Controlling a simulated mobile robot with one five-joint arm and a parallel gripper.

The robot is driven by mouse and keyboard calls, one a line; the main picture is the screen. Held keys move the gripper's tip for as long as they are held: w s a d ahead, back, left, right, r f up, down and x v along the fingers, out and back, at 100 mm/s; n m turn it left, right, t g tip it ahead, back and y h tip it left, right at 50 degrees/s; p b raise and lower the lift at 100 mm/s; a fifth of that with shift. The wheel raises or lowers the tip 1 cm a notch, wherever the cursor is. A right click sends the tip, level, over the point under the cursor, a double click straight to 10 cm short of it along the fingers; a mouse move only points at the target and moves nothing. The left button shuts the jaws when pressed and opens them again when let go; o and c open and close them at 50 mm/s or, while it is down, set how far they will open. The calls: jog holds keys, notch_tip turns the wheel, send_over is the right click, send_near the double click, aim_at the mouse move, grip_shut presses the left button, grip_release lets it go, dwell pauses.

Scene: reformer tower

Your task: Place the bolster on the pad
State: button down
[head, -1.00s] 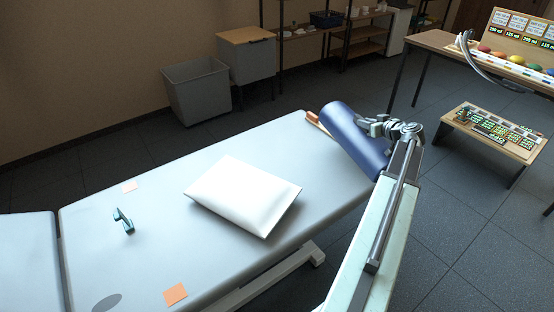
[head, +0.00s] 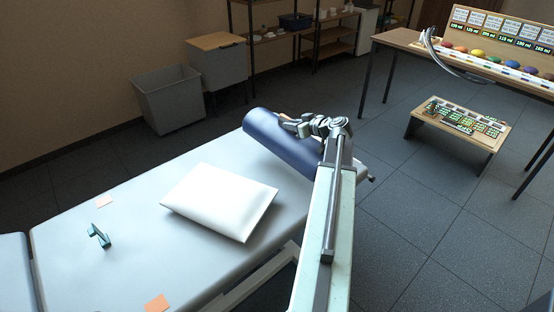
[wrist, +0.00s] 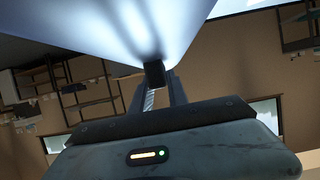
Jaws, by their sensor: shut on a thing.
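The bolster is a dark blue cylinder (head: 276,143) at the far right end of the light grey padded bed (head: 110,200). My gripper (head: 297,127) is shut on its upper right side. The bolster lies slanted over the bed; I cannot tell whether it touches the surface. In the wrist view my gripper's fingers (wrist: 155,80) close on the bolster's shiny pale-looking surface (wrist: 140,30). A white, pillow-like cushion (head: 220,200) lies on the bed, left of and nearer than the bolster. I cannot tell whether the cushion or the bed top is the pad.
A small teal object (head: 98,236), a pale pink square (head: 105,202) and an orange square (head: 157,303) lie on the bed. A grey bin (head: 170,100) and a cabinet (head: 218,70) stand behind. A low table (head: 458,128) with panels stands right, with open floor between.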

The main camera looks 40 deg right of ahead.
jog(key=shift+w+a, duration=0.2)
jog(key=shift+a, duration=0.2)
notch_tip(320, 180, down, 10)
jog(key=b, duration=1)
jog(key=shift+f, duration=0.2)
jog(key=shift+r, duration=0.2)
jog(key=shift+f, duration=0.15)
jog(key=c, duration=1.3)
grip_release()
